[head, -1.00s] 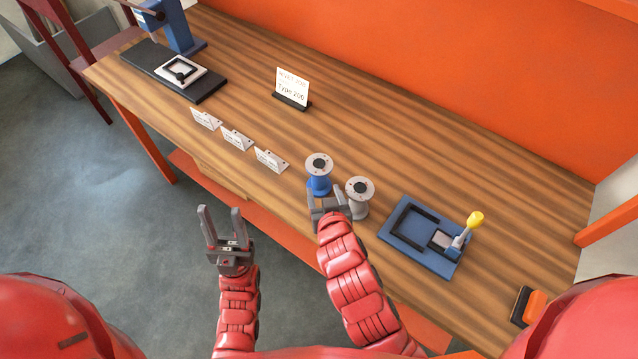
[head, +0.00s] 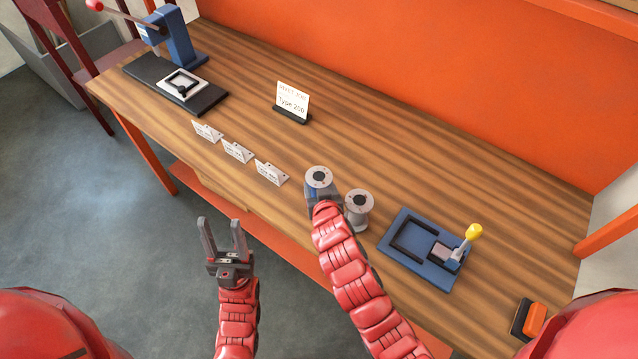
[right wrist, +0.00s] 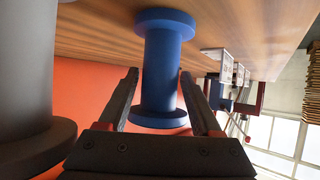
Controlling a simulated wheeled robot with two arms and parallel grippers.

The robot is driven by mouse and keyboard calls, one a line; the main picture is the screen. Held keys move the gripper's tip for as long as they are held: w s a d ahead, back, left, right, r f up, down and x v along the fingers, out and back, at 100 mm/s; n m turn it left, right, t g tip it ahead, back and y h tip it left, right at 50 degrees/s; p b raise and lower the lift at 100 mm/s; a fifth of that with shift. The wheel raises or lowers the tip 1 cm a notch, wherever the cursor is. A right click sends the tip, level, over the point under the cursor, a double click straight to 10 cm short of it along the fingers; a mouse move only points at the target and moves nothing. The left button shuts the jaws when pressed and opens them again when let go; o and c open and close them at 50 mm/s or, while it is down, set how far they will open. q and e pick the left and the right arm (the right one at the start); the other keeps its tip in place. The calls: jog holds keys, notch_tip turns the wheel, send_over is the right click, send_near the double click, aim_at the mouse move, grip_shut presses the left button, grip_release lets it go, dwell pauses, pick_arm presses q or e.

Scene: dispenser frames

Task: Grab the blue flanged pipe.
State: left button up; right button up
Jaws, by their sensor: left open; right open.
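The blue flanged pipe (head: 319,177) stands upright near the table's front edge, showing a pale top flange with a dark hole. In the right wrist view, its blue body (right wrist: 163,65) is between the two fingers of my right gripper (right wrist: 159,76). That gripper is open, with a finger on each side of the pipe's middle; I cannot tell if either touches. In the head view the wrist hides most of this gripper and the pipe's lower part. My left gripper (head: 221,224) is open and empty in front of the table, over the floor.
A grey flanged pipe (head: 359,205) stands close to the right of the blue one. A blue fixture with a yellow-knobbed lever (head: 424,249) is further right. Several small white signs (head: 238,151) line the front edge at left. The table (head: 400,150) behind the pipes is clear.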

jog(key=shift+w+a+f, duration=0.1)
jog(key=shift+w+f, duration=0.1)
jog(key=shift+w, duration=0.15)
grip_shut()
